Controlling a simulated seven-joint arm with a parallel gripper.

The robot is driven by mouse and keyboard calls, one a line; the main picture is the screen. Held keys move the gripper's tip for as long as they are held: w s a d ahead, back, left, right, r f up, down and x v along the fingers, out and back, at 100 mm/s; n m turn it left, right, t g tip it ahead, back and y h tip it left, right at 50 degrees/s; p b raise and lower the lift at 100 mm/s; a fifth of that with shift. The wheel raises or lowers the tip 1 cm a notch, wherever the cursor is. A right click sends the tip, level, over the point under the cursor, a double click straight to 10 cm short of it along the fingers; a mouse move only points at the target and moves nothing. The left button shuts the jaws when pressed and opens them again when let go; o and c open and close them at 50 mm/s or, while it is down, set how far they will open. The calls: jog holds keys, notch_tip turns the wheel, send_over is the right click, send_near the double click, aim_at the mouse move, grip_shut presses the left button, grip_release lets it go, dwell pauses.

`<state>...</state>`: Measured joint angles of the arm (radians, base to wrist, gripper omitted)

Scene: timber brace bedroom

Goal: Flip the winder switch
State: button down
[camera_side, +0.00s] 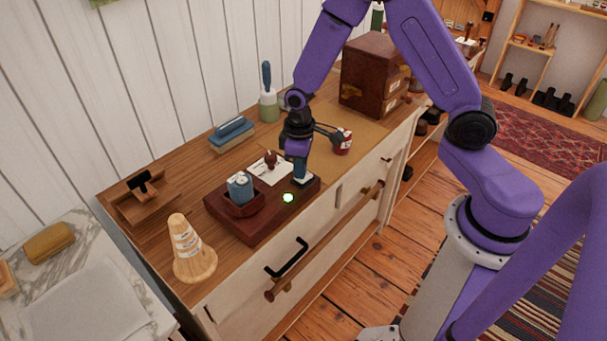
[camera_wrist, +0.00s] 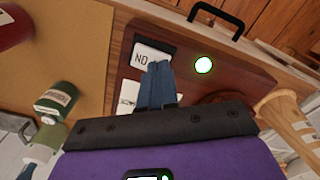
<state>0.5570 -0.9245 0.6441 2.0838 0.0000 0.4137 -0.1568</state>
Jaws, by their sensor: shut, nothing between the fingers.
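The winder's dark red-brown wooden base (camera_side: 262,222) sits on the dresser top; part of it also shows in the wrist view (camera_wrist: 250,75). A lit green lamp (camera_side: 288,197) glows on it, and is also in the wrist view (camera_wrist: 203,65). A white label reading "ND" (camera_wrist: 147,55) on a black mount is partly covered by my fingers. My gripper (camera_side: 302,180) is shut and empty, pointing down at the base's right end beside the lamp. Its blue fingertips (camera_wrist: 160,68) overlap the label in the wrist view; contact cannot be told. The switch lever is not clearly visible.
A blue can (camera_side: 240,186) stands in a holder on the base's left part. A wooden cone (camera_side: 190,250) is at the front left. A red-and-white jar (camera_side: 342,142) and a brown cabinet (camera_side: 372,75) stand right and behind. A blue brush (camera_side: 232,134) lies at the back.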

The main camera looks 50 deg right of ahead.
jog(key=shift+f, duration=0.3)
jog(key=shift+r, duration=3.5)
jog(key=s+r+n, duration=0.2)
jog(key=s+r, duration=0.1)
jog(key=s, duration=0.5)
jog(key=s+r+n, duration=0.2)
jog(key=s+r, duration=0.2)
jog(key=s, duration=0.5)
jog(key=s+r+n, duration=0.2)
jog(key=s+r, duration=0.1)
jog(key=s, duration=0.5)
jog(key=shift+s+a+r+n, duration=0.25)
jog(key=shift+s+a+n, duration=0.05)
jog(key=shift+s, duration=0.05)
